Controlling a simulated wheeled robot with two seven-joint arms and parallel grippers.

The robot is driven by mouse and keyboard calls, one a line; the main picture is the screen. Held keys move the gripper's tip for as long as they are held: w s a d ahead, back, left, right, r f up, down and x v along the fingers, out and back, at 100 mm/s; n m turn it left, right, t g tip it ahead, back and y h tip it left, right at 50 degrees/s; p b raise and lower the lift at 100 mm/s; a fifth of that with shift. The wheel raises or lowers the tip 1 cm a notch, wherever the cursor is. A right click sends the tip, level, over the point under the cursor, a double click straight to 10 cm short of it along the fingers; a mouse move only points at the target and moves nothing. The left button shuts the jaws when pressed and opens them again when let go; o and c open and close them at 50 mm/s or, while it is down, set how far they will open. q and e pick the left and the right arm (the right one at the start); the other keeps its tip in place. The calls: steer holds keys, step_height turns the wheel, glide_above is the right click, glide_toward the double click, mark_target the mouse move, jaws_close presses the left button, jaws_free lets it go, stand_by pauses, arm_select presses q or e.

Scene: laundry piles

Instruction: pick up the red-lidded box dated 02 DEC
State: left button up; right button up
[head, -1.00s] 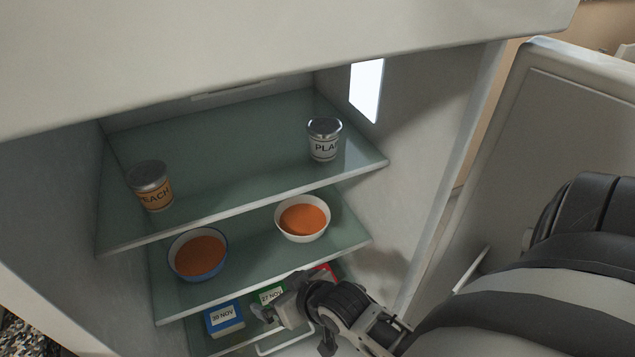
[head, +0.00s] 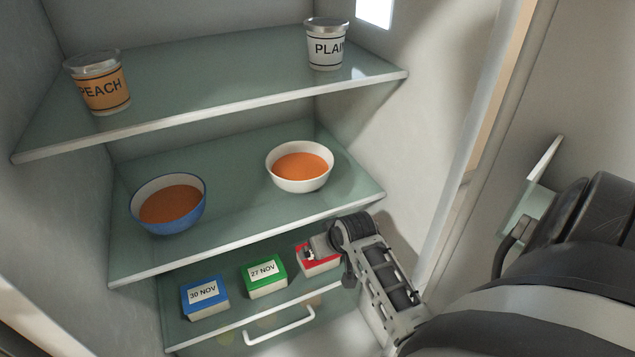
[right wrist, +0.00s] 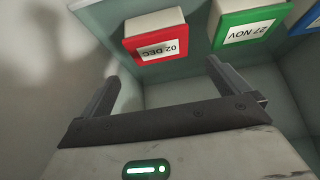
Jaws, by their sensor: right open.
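The red-lidded box (head: 318,262) stands on the fridge's lowest visible shelf at the right end of a row, partly hidden by my right gripper in the head view. In the right wrist view the red-lidded box (right wrist: 156,36) shows its label, 02 DEC, upside down. My right gripper (right wrist: 160,68) is open and empty; the box lies just ahead of its fingertips, centred between them and apart from them. In the head view my right gripper (head: 318,246) is at the box, its fingers hard to make out. My left gripper is out of view.
A green-lidded box (head: 264,275), 27 NOV, and a blue-lidded box (head: 205,297), 30 NOV, stand left of the red one. The shelf above, with a blue bowl (head: 168,204) and a white bowl (head: 299,167), overhangs closely. A drawer handle (head: 279,325) is below. The fridge's side wall is close right.

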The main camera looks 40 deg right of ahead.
mark_target(310, 268)
steer(key=b+x, duration=0.1)
steer(key=x, duration=0.4)
steer(key=shift+b, duration=0.4)
steer(key=b+x, duration=0.3)
steer(key=x, duration=0.1)
steer(key=shift+f, duration=0.25)
steer(key=shift+w+d+f, duration=0.2)
steer(key=shift+w+f, duration=0.05)
steer(key=shift+f, duration=0.15)
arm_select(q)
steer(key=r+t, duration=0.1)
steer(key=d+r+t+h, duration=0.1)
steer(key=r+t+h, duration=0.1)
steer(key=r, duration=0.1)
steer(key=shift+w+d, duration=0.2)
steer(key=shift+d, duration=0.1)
arm_select(e)
steer(key=shift+r, duration=0.1)
steer(key=c, duration=0.9)
steer(key=shift+o, duration=0.2)
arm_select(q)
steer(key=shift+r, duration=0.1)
arm_select(e)
steer(key=shift+r, duration=0.1)
